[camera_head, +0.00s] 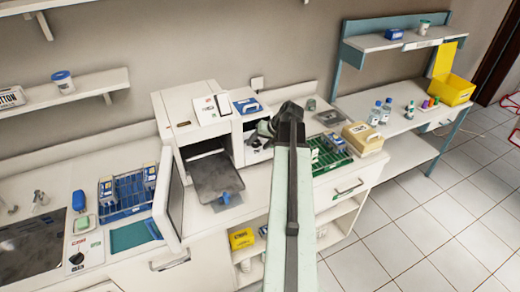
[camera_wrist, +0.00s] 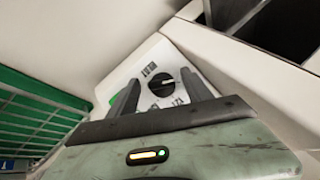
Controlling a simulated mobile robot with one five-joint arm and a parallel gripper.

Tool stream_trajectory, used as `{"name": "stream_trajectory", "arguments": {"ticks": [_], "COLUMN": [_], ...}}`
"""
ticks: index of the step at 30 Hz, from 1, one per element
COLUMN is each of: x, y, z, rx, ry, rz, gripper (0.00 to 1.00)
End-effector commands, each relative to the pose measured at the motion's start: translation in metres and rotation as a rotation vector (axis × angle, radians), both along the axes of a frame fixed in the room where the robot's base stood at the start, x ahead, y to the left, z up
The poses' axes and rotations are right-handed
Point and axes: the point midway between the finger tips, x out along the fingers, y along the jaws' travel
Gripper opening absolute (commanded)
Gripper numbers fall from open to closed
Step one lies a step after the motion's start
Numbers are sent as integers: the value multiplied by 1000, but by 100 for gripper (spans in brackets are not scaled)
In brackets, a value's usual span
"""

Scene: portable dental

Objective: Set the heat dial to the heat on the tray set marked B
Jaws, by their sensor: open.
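In the wrist view, a black round dial (camera_wrist: 161,83) sits on a white plate with a small dark label too blurred to read. A pale pointer mark on the knob faces right. My gripper (camera_wrist: 159,77) is open, its two fingers on either side of the dial in the picture; I cannot tell whether they touch it. In the head view my arm hides most of this spot. A blue rack (camera_head: 112,213) with blue-and-white packs stands left of the open white machine (camera_head: 175,110), and a green rack (camera_head: 318,168) stands right. No letter B is readable.
Another black dial (camera_head: 76,258) with red and green labels is by the sink at left. A tray (camera_head: 213,178) sticks out of the machine. A tan box (camera_head: 362,137) stands beside the green rack. The tiled floor at right is clear.

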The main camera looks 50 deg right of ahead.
Motion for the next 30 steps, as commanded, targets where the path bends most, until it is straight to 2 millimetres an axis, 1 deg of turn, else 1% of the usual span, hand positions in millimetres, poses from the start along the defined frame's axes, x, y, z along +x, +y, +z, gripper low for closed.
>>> {"name": "stream_trajectory", "arguments": {"ticks": [5, 6, 8, 9, 12, 22, 30], "x": [0, 0, 0, 0, 0, -1, -2], "y": [0, 0, 0, 0, 0, -1, -3], "z": [1, 1, 1, 1, 1, -1, -4], "rx": [0, 0, 0, 0, 0, 35, 174], "ry": [0, 0, 0, 0, 1, -15, -71], "rz": [0, 0, 0, 0, -1, -25, -112], "gripper": [58, 53, 36, 25, 0, 0, 0]}}
